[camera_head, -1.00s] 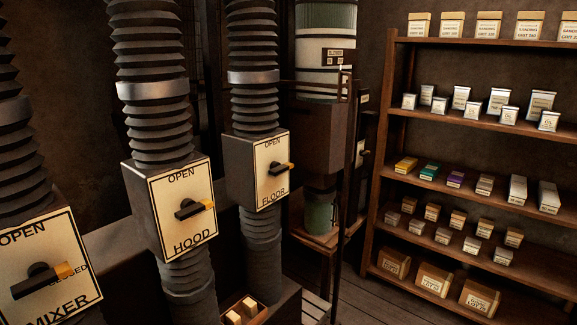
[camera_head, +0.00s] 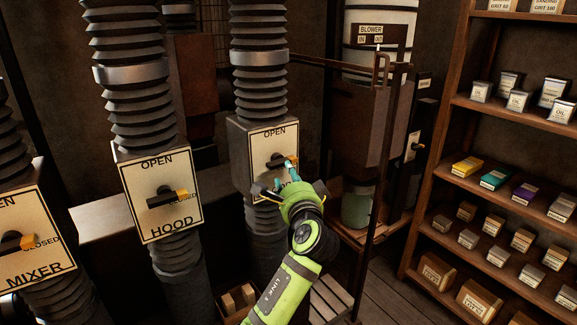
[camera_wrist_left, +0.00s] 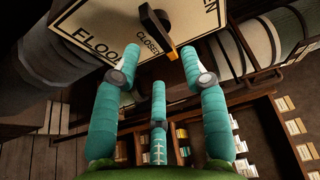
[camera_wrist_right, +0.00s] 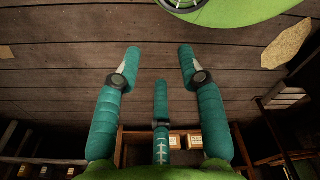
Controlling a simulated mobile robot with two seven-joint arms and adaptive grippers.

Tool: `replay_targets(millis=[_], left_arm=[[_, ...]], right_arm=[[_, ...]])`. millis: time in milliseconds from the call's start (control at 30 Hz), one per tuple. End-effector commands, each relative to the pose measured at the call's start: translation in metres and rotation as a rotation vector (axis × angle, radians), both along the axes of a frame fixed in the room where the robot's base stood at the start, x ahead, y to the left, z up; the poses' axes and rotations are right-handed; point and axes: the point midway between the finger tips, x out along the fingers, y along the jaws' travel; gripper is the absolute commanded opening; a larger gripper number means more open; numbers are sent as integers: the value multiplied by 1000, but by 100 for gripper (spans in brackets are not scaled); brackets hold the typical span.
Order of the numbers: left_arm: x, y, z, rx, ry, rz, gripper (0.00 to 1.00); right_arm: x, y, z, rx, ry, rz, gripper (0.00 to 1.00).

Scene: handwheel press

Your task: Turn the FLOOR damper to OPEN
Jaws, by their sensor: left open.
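The FLOOR damper box (camera_head: 258,135) hangs on a ribbed duct, its pale plate marked OPEN at the top. Its dark knob (camera_head: 275,162) has an orange-tipped handle pointing right, toward the plate's side. In the left wrist view the handle (camera_wrist_left: 157,22) lies beside the word CLOSED. My left gripper (camera_head: 284,178) is open at the lower part of this plate and hides most of the FLOOR label. In its wrist view the teal fingers stand on both sides of the orange tip; contact cannot be told. My right gripper (camera_wrist_right: 159,60) is open and empty above the plank floor.
The HOOD damper (camera_head: 160,195) and MIXER damper (camera_head: 25,255) stand to the left, handles pointing right. A blower unit (camera_head: 378,110) and a dark rail stand close on the right. A loaded shelf (camera_head: 470,185) is farther right. A box of blocks (camera_head: 237,300) sits below.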

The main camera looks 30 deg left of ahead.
Motion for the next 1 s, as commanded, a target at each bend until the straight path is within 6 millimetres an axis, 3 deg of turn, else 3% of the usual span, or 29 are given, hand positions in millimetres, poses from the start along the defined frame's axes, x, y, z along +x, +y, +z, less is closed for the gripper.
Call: replay_targets(millis=[233, 700, 733, 833, 1000], left_arm=[[28, 28, 2, 0, 1, 0, 44], [40, 39, -1, -3, 0, -3, 44], [40, 39, -1, -3, 0, -3, 40], [40, 39, -1, -3, 0, -3, 0], [40, 39, -1, -4, -1, -4, 0]], right_arm=[[-18, 10, 15, 13, 27, 0, 40], [-4, 2, 19, 2, 7, 2, 40], [-4, 2, 19, 3, 7, 1, 40], [-4, 2, 19, 2, 7, 0, 40], [-4, 1, 19, 2, 7, 0, 40]])
